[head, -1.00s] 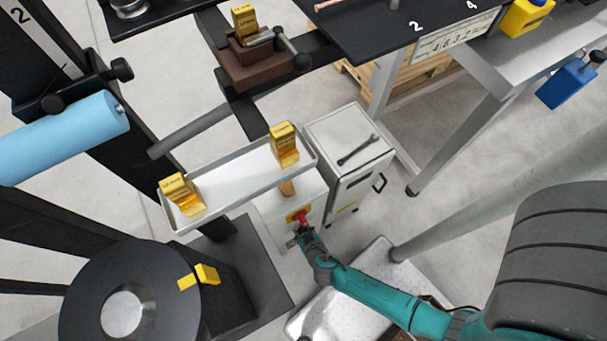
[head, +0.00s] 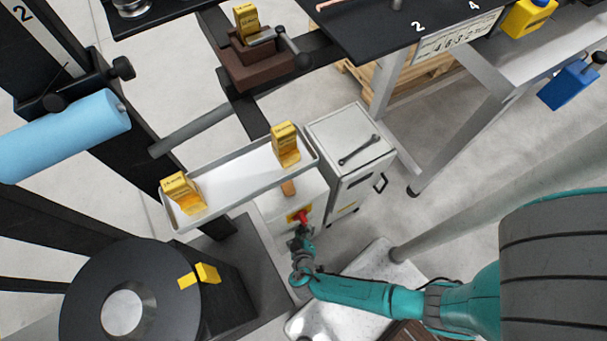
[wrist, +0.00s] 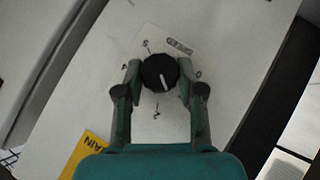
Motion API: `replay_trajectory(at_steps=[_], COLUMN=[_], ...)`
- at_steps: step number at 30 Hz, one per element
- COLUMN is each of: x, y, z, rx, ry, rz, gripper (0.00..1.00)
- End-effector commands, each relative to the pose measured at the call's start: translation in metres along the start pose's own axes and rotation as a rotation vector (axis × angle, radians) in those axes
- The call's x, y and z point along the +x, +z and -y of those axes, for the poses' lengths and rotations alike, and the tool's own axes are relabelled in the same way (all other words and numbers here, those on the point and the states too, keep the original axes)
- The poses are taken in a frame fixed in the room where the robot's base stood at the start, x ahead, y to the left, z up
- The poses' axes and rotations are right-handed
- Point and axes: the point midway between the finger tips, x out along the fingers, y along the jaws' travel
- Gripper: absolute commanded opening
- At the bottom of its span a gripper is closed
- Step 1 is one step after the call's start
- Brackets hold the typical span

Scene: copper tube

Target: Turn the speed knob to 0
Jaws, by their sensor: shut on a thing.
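The speed knob (wrist: 158,72) is round and black with a white pointer line, on a pale panel. In the wrist view its pointer faces down and slightly right. Small marks surround it: one upper left, one at the bottom and what looks like a 0 (wrist: 198,74) at the right. My gripper (wrist: 160,84) has one finger on each side of the knob and is shut on it. In the head view my gripper (head: 296,238) is at the front of a pale control box (head: 268,208), just below the red switch; the knob is hidden there.
A red switch on a yellow plate (head: 301,217) sits close above my gripper. A yellow label (wrist: 84,153) shows in the wrist view. A white tray (head: 228,188) with brass-coloured blocks is above the box. A grey cabinet (head: 345,150) with a wrench on top stands to the right.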

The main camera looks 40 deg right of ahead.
Motion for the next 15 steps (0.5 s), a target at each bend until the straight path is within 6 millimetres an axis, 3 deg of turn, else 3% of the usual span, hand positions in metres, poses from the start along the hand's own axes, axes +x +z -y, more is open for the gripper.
replay_trajectory(at_steps=[15], x=[0.0008], y=[-0.0002], z=[0.0061], rx=[-0.346], ry=[0.343], rz=[-0.001], gripper=[0.03])
